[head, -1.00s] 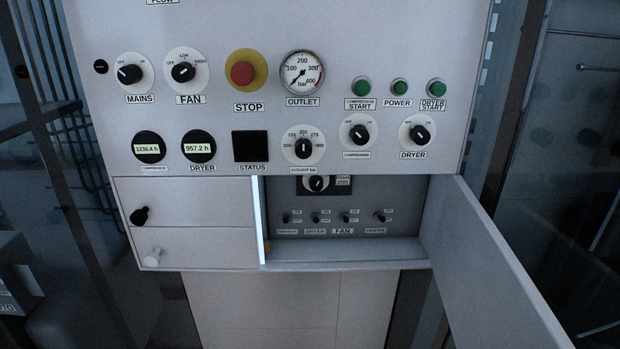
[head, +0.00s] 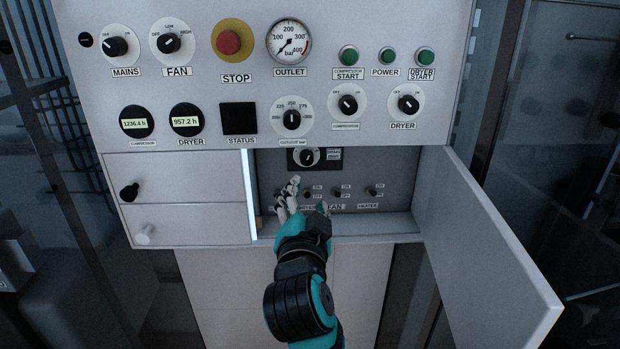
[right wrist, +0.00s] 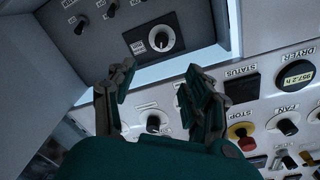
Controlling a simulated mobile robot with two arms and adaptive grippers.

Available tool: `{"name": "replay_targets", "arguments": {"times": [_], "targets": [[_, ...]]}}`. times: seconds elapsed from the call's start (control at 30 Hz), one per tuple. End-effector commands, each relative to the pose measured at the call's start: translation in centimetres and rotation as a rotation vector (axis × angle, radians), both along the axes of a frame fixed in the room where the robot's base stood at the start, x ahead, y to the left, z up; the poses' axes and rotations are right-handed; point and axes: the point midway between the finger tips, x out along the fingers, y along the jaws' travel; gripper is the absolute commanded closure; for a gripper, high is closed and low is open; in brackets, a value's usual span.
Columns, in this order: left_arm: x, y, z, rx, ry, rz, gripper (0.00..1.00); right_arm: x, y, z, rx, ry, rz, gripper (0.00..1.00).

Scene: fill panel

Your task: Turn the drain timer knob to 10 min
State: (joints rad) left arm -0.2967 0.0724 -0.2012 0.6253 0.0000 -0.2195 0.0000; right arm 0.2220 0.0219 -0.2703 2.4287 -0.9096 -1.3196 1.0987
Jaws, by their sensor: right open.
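The likely drain timer knob (head: 306,157), a black pointer knob on a white dial, sits on a dark plate at the top of the open lower compartment. Its label is too small to read in the head view. In the right wrist view the knob (right wrist: 161,40) shows whole, on its black plate, ahead of the fingers. My right gripper (head: 308,196) is open and empty at the compartment mouth, below the knob and apart from it. In the right wrist view its fingers (right wrist: 160,76) are spread, with the knob beyond the gap between them. My left gripper is out of view.
Several small toggle switches (head: 338,193) line the compartment below the knob, partly behind my fingers. The open door (head: 485,240) juts out at right. Closed drawers (head: 180,178) with small knobs lie at left. Dials, buttons and a red stop button (head: 228,42) fill the panel above.

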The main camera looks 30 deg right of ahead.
Motion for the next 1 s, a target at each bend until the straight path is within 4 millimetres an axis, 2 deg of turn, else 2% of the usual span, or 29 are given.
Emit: {"name": "replay_targets", "arguments": {"times": [0.03, 0.2, 0.27, 0.7, 1.0], "targets": [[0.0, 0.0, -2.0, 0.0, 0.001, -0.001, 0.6, 0.2, -0.2, -0.8, 0.0, -0.008, 0.001, 0.48], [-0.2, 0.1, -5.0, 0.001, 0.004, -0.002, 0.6, 0.6, -0.4, -0.7, -0.004, -0.006, 0.014, 0.48], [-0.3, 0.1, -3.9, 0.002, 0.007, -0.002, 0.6, 1.9, -1.4, 0.1, -0.012, 0.005, 0.01, 0.48], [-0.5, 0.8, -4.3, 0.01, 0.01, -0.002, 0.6, 9.7, -6.7, 0.1, -0.011, 0.004, 0.012, 0.48], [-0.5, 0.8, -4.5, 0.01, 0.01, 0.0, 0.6, 12.4, -8.5, 0.1, -0.008, 0.004, 0.014, 0.48]]}}
